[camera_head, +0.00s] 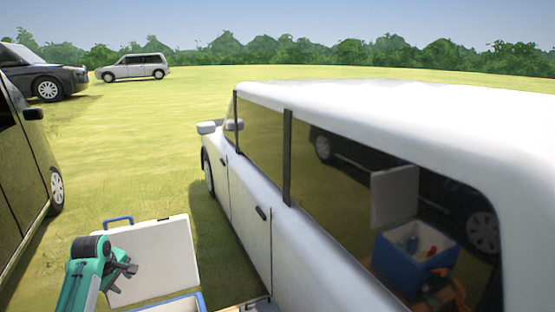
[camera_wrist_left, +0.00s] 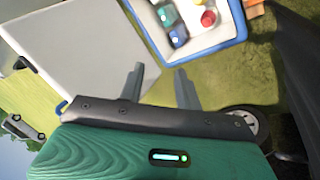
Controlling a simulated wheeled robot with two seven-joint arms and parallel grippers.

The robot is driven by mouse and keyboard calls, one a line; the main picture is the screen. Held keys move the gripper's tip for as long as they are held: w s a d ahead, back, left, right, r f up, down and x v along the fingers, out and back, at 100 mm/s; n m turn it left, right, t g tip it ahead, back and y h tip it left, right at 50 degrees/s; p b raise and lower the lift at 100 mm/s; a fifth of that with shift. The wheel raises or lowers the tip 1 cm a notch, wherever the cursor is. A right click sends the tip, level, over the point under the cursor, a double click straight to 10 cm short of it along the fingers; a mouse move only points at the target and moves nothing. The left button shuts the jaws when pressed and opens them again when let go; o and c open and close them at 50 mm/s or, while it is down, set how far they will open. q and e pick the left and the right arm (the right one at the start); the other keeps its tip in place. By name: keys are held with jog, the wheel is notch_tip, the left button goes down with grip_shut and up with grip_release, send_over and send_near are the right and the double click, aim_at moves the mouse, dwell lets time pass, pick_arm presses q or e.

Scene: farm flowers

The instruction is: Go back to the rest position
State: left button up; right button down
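My left gripper (camera_head: 124,270) is at the lower left in the head view, in front of the raised white lid of a cooler (camera_head: 168,258). In the left wrist view the two fingers of my left gripper (camera_wrist_left: 160,86) stand apart with nothing between them. The open blue cooler (camera_wrist_left: 237,20) lies beyond the fingertips in that view, apart from them. It holds several items, among them a red one (camera_wrist_left: 208,18), a green one and a blue one. My right gripper is in neither view.
A white car (camera_head: 250,190) stands close on the right, its window reflecting the cooler. A dark vehicle (camera_head: 22,165) is at the left edge. Another dark car (camera_head: 45,78) and a silver car (camera_head: 133,67) are farther back. Open grass (camera_head: 135,130) lies between.

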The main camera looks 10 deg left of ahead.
pick_arm(q)
jog(key=s+d+f+m+g, duration=0.1)
jog(key=s+d+f+m, duration=0.45)
jog(key=s+d, duration=0.35)
jog(key=s+d+f+m, duration=0.4)
jog(key=s+d+f, duration=0.3)
jog(key=s+d, duration=0.15)
jog(key=s+d+r+m+h, duration=0.1)
jog(key=s+d+m, duration=0.3)
jog(key=s+d, duration=0.5)
jog(key=s+d+r+m, duration=0.2)
jog(key=s+d+m, duration=0.2)
jog(key=s, duration=0.8)
notch_tip(320, 180, down, 33)
jog(key=s+g, duration=0.1)
jog(key=s, duration=0.1)
jog(key=s+a+f+g, duration=0.1)
jog(key=s+a+f, duration=0.1)
jog(key=s+f, duration=1.5)
jog(key=shift+s+a+f+g, duration=0.3)
jog(key=shift+s+a+f, duration=0.1)
jog(key=shift+s, duration=0.15)
